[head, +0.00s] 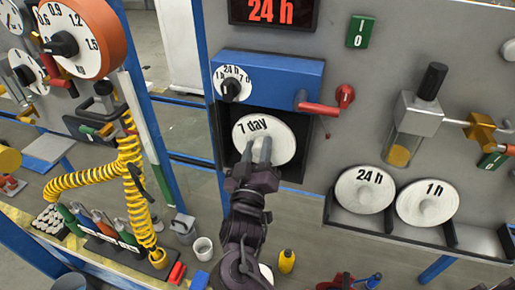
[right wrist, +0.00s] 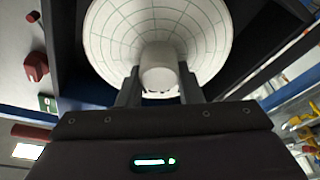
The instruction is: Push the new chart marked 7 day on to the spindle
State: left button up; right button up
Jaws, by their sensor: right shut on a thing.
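The white round chart marked 7 day (head: 280,137) is upright in front of the dark recess of the chart recorder (head: 290,80). My right gripper (head: 258,151) reaches up from below and is shut on the chart at its middle. In the right wrist view, the fingers (right wrist: 160,84) hold the white hub of the chart (right wrist: 160,66), and the gridded chart (right wrist: 203,28) spreads behind it. The spindle is hidden behind the chart, so I cannot tell whether the chart sits on it. My left gripper is not in view.
Over the recess are a knob dial (head: 233,84) and a red lever handle (head: 318,108). A shelf at right holds the 24 h chart (head: 364,190) and the 1 h chart (head: 427,203). A yellow coiled hose (head: 90,178) hangs at left.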

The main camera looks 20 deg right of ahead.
aim_at(259, 155)
jog(key=shift+p, duration=0.65)
dwell(0.7)
jog(key=shift+d+f+x, duration=0.15)
jog(key=shift+f+x, duration=0.05)
jog(key=shift+x, duration=0.8)
jog(key=shift+d+f+x, duration=0.1)
jog(key=shift+f+x, duration=0.1)
jog(key=shift+x, duration=0.8)
jog(key=o, duration=1.2)
jog(key=shift+c, duration=0.2)
jog(key=shift+s, duration=0.1)
jog(key=shift+s+a+f, duration=0.15)
jog(key=shift+s+f, duration=0.05)
jog(key=b+v, duration=0.3)
jog(key=v, duration=0.3)
jog(key=shift+s+a, duration=0.1)
jog(key=shift+s, duration=0.15)
jog(key=shift+s+a, duration=0.15)
jog(key=shift+s, duration=0.2)
